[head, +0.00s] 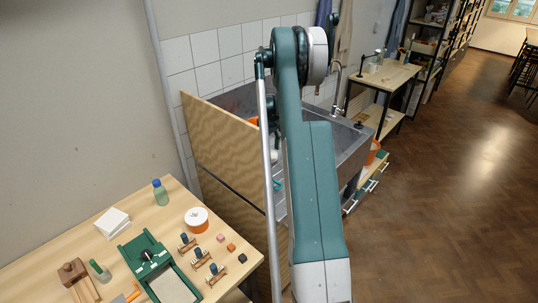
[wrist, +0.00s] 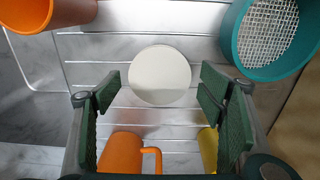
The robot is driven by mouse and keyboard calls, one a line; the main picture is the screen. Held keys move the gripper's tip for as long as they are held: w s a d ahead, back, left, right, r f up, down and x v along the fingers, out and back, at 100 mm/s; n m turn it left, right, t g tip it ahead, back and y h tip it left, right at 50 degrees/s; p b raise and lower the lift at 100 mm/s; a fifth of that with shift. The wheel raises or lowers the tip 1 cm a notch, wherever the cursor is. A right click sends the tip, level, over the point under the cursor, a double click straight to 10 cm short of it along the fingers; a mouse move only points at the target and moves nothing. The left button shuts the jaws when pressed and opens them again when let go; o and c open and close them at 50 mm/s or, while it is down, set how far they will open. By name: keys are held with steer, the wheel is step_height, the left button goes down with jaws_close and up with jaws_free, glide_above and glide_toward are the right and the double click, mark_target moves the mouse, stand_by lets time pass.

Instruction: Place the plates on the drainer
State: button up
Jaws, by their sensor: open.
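In the wrist view a round white plate (wrist: 160,68) shows over a ribbed steel drainer surface (wrist: 205,52). A shade line crosses the plate's lower part. My gripper (wrist: 162,92) is open, with its green pads to the left and right of the plate's lower edge and nothing held between them. I cannot tell how far the pads are above the plate. Only this one plate is clear to see. In the head view my arm hides my gripper and much of the steel sink unit (head: 350,136).
An orange mug (wrist: 122,153) and a yellow item (wrist: 208,148) are low between my fingers. An orange vessel (wrist: 45,12) is at upper left, a teal sieve (wrist: 270,32) at upper right. In the head view a wooden panel (head: 222,137) divides the sink from the cluttered worktable (head: 55,240).

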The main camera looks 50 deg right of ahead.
mark_target(269, 154)
step_height(269, 154, up, 10)
steer(key=shift+r, duration=0.15)
stand_by(0.3)
